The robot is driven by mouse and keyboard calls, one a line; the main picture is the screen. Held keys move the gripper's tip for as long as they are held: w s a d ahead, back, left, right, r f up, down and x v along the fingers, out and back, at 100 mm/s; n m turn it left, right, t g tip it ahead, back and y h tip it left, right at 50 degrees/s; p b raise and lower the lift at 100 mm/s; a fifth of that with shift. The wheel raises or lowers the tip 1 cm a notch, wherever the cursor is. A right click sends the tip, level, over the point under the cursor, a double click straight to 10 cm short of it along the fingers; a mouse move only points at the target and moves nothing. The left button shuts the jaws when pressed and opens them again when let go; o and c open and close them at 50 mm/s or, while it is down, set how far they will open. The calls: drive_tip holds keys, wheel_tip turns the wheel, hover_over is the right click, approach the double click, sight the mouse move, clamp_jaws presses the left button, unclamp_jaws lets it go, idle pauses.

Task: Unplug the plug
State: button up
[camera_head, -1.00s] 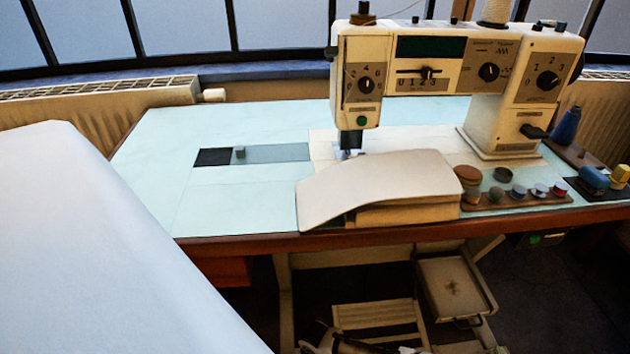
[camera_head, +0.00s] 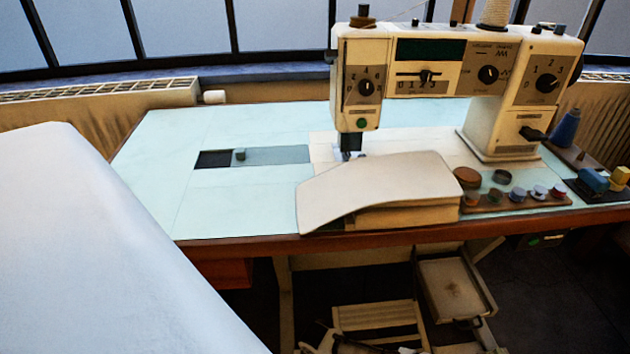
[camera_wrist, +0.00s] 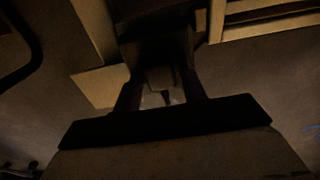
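In the wrist view my gripper (camera_wrist: 161,84) shows as two dark fingers standing well apart, pointing up from a dark crossbar. A dim greyish shape with a small dark part shows between the fingers. The picture is too dark to tell whether this is the plug or whether the fingers touch it. I cannot clearly make out the plug or its socket in either view. The head view shows no clear sight of the gripper.
A sewing machine (camera_head: 357,100) stands on a pale blue table (camera_head: 240,208) with a wooden edge. Spools and small pots stand at its right. Below are a slatted wooden piece (camera_head: 375,318) and a tray-like pedal (camera_head: 450,288). A large white surface (camera_head: 90,250) fills the left foreground.

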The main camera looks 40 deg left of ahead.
clamp_jaws()
drive_tip(key=shift+r+p, duration=2.8)
drive_tip(key=shift+r, duration=0.25)
